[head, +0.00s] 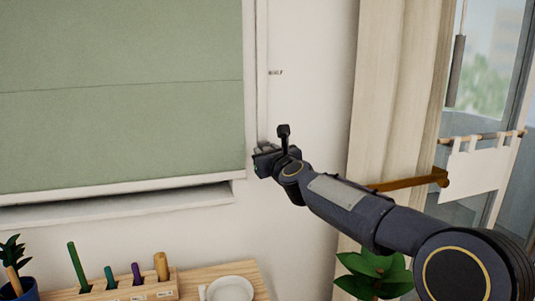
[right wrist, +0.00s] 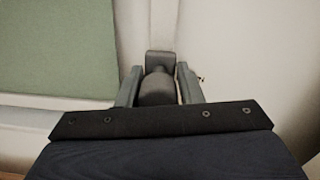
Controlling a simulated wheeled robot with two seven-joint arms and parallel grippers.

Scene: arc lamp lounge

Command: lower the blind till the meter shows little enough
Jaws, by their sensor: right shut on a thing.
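The green blind (head: 120,95) covers most of the window at the left, with its pale bottom edge just above the sill (head: 120,212) and a narrow dark gap below. It also shows at the left of the right wrist view (right wrist: 55,50). My right gripper (head: 268,155) is at the wall beside the window's right edge. In the right wrist view its fingers are shut on a dark grey handle-like piece (right wrist: 157,88). A small dark mark (head: 275,72) is on the wall above it, too small to read. I cannot make out a meter. My left gripper is not in view.
Below the window, a wooden rack (head: 125,291) holds several coloured rods beside a white round dish (head: 231,289) and a potted plant (head: 14,262). A cream curtain (head: 395,90), a brown bar (head: 410,182) and a leafy plant (head: 372,275) are near my right arm.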

